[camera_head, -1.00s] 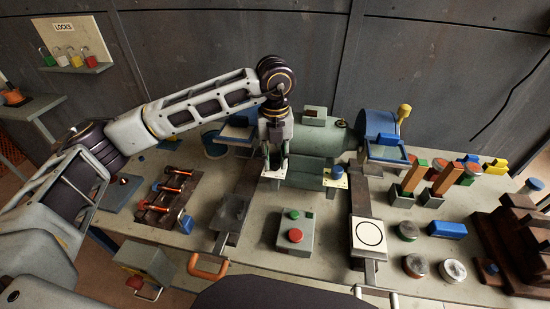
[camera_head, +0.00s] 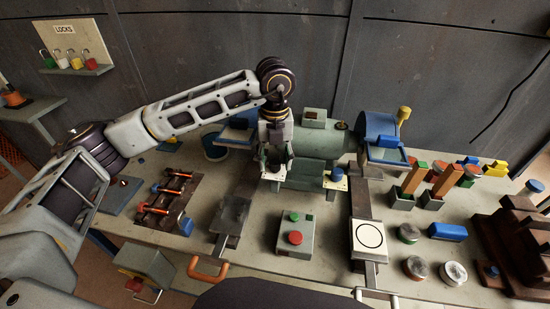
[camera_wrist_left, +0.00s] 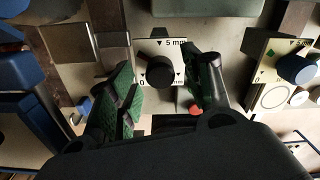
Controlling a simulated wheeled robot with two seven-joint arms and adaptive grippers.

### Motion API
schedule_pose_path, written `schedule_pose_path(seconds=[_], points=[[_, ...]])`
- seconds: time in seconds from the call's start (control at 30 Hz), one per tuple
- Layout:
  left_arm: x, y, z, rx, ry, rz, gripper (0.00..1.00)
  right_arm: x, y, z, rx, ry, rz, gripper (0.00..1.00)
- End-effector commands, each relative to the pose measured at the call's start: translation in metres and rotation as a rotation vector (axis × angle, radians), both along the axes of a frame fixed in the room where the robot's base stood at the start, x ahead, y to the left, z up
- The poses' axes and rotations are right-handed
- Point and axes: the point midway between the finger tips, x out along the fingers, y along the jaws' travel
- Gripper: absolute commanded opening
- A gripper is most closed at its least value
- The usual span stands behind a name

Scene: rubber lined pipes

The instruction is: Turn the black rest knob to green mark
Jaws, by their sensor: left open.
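The black rest knob (camera_wrist_left: 157,72) sits on a light plate with a "5 mm" label above it and a "0" at its lower left. My left gripper (camera_wrist_left: 160,95) is open in the left wrist view, with one green-padded finger on each side of the knob and visible gaps between. I cannot make out a green mark on this plate; the right finger covers part of its right side. In the head view my left gripper (camera_head: 276,174) hangs in front of the green machine body (camera_head: 315,141) and hides the knob. My right gripper is not in view.
A blue knob (camera_wrist_left: 297,68) on a similar plate stands to the right, also in the head view (camera_head: 336,175). A box with red and green buttons (camera_head: 295,236) stands in front. A rack of orange-handled pieces (camera_head: 165,205) lies left, and blocks and round tins lie right.

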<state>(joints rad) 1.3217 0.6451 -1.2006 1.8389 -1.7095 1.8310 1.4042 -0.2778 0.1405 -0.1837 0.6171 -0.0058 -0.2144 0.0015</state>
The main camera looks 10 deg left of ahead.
Motion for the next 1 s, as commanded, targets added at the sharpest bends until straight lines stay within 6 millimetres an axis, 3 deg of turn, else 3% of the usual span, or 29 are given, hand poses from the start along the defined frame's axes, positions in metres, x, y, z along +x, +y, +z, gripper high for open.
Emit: schedule_pose_path(seconds=[0.27, 0.8, 1.0], points=[[0.001, 0.0, 0.02, 0.0, -0.002, 0.001, 0.5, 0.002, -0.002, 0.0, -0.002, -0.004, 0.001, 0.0], [0.001, 0.0, 0.097, 0.0, -0.003, 0.001, 0.5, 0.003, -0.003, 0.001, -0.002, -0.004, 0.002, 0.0], [0.001, 0.0, 0.114, 0.0, -0.002, 0.001, 0.5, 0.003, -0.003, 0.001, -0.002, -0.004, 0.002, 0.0]])
